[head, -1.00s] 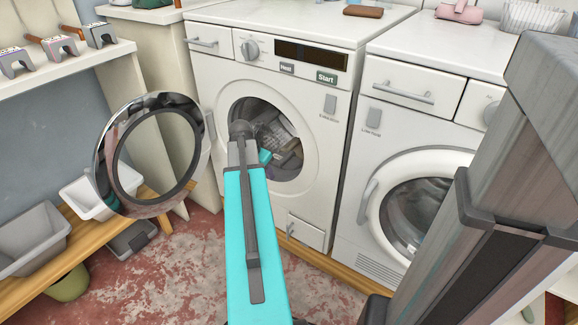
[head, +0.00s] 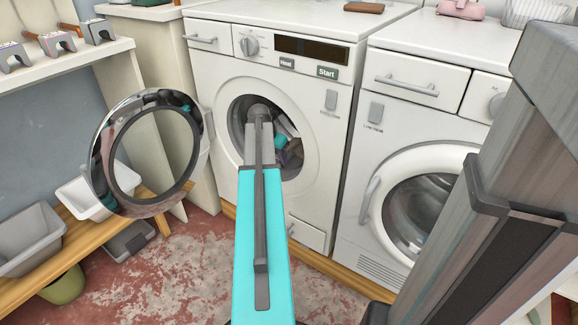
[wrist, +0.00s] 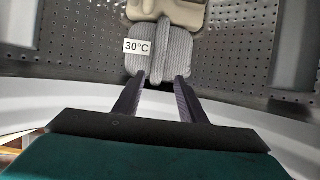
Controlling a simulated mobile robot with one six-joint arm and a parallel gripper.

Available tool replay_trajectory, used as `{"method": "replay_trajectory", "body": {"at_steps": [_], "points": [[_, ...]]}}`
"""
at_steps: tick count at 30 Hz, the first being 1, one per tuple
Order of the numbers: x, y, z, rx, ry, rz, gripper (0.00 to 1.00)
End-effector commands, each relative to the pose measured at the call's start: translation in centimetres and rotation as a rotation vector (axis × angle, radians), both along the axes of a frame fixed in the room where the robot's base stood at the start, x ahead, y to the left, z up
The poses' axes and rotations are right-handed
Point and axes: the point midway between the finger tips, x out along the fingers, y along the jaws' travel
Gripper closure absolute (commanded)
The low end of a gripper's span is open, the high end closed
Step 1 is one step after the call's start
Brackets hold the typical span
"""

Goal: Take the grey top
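The grey top (wrist: 178,52) is a folded grey knitted garment with a raised ridge along its middle and a white tag (wrist: 137,46) reading 30°C. It lies on the perforated drum wall in the wrist view. My gripper (wrist: 160,78) is open, its two dark fingers apart at the near edge of the grey top, one on either side of the ridge's near end. I cannot tell whether they touch it.
A beige garment (wrist: 178,12) lies just beyond the grey top. The round door (head: 98,190) stands open at left. A second machine (head: 440,130) with its door shut stands at right.

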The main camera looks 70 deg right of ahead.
Motion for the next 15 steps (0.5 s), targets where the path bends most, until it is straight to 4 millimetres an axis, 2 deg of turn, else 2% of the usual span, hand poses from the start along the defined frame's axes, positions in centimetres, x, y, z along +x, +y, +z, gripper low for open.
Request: {"method": "replay_trajectory", "body": {"at_steps": [15], "points": [[-0.10, -0.59, -0.04, 0.000, 0.000, -0.001, 0.62]]}}
